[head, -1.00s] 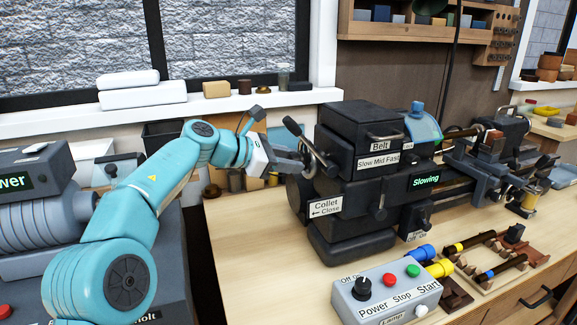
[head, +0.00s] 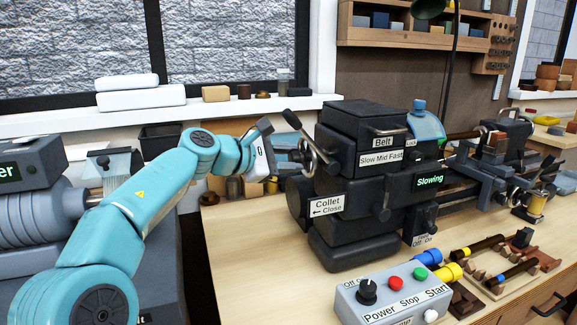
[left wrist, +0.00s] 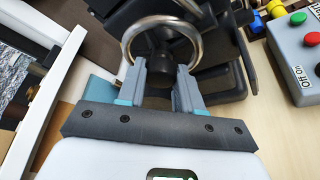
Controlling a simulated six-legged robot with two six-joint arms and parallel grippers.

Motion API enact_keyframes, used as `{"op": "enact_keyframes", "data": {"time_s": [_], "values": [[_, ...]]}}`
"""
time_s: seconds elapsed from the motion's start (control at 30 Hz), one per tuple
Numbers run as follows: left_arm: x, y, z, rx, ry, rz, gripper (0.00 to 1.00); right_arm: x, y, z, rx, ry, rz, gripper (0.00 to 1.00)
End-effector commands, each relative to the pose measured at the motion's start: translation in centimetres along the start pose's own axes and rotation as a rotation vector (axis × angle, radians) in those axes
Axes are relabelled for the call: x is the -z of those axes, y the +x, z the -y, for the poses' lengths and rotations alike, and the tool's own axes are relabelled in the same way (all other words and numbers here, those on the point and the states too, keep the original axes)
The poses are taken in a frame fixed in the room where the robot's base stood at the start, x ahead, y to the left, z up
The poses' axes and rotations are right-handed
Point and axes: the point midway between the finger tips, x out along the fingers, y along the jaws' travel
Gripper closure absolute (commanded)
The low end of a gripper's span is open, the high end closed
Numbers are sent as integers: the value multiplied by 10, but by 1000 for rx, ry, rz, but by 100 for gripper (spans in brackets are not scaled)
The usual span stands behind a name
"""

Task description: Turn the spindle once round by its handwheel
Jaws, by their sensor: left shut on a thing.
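The lathe headstock (head: 365,165) stands on the bench, with labels "Collet Close", "Belt" and "Slow Mid Fast". The handwheel (head: 311,156), a silver ring, is on the headstock's left end. My left gripper (head: 288,157) comes in from the left at the wheel. In the left wrist view the wheel's ring (left wrist: 196,32) arches beyond my left gripper (left wrist: 163,72). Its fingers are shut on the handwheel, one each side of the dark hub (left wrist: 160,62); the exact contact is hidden. My right gripper is out of view.
A lever with a black grip (head: 292,120) sticks up close to the wheel and my gripper. A control box (head: 390,297) with Power, Stop and Start stands at the front. Wooden racks (head: 500,270) with rods lie to its right. Another dark machine (head: 40,210) is at the left.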

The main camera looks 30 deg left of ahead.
Motion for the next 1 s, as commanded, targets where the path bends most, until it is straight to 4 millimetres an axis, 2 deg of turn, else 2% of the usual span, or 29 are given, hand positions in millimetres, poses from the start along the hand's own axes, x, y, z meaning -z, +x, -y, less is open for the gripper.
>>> {"op": "enact_keyframes", "data": {"time_s": [0.03, 1.0], "values": [[4, 2, 6, 0, 21, -1, 96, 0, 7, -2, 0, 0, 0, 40], [4, 3, 8, -187, 467, 1, 96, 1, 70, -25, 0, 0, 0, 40]]}}
